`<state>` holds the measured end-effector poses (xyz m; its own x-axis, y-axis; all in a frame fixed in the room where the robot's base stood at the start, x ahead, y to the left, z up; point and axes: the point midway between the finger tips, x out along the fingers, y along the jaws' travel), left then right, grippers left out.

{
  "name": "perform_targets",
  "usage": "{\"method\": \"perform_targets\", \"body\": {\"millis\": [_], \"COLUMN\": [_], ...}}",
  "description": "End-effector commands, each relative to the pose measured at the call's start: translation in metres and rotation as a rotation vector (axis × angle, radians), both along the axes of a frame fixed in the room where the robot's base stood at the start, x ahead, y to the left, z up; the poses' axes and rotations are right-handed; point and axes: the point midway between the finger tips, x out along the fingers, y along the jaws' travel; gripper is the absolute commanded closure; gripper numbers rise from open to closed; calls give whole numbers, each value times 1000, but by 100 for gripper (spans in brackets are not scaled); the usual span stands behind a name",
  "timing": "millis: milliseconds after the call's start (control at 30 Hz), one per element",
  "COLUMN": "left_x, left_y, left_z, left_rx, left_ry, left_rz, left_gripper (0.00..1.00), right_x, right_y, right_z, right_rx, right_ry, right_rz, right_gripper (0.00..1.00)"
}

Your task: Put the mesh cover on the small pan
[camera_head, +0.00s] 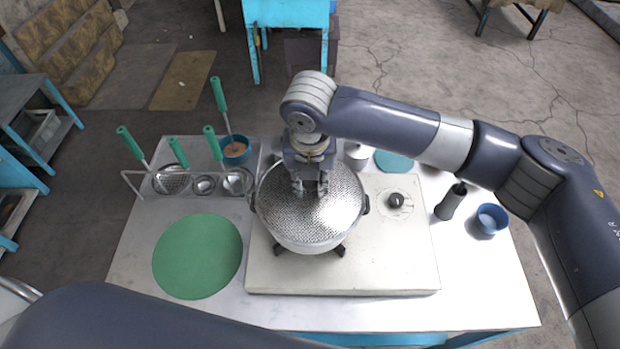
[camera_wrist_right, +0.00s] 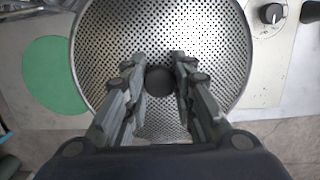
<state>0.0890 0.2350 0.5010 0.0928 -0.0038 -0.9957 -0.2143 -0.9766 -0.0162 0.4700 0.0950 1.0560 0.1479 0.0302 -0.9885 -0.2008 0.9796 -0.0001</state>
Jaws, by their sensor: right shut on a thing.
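The mesh cover (camera_head: 335,205) is a round perforated metal disc with a dark knob in its middle, and it lies over the mouth of the small pan (camera_head: 309,246). The pan is silver with dark side handles and sits on the burner of the stove. My right gripper (camera_head: 310,192) points down at the middle of the cover. In the right wrist view its fingers (camera_wrist_right: 160,82) are on both sides of the cover's dark knob (camera_wrist_right: 160,80), shut on it. Whether the cover's rim touches the pan all round cannot be told.
A green round mat (camera_head: 197,256) lies left of the stove (camera_head: 400,265). A rack (camera_head: 150,174) with several green-handled strainers and a blue bowl (camera_head: 236,150) stand at the back left. A dark bottle (camera_head: 450,203) and a blue cup (camera_head: 490,219) stand on the right.

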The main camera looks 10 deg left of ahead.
Motion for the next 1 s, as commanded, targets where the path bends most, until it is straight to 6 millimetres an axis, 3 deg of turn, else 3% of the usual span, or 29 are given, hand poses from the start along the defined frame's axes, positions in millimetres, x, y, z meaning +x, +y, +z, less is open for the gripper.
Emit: {"method": "perform_targets", "body": {"millis": [200,233,300,333,733,1000], "left_x": [-11,-11,-10,-10,1,0], "left_y": [1,1,1,1,0,0], "left_z": [-2,-1,-1,-1,0,-1], "left_rx": [3,3,2,2,0,0], "left_ry": [17,17,16,15,-3,1], "left_rz": [1,1,1,1,3,2], "left_gripper": [59,59,59,59,59,59], "right_x": [0,0,0,0,0,-7], "right_y": [0,0,0,0,0,-1], "right_z": [-2,-1,-1,-1,3,52], "right_rx": [0,0,0,0,0,3], "right_ry": [0,-1,-1,0,-1,-4], "right_rz": [0,0,0,0,0,1], "right_gripper": [100,72,56,53,53,53]}}
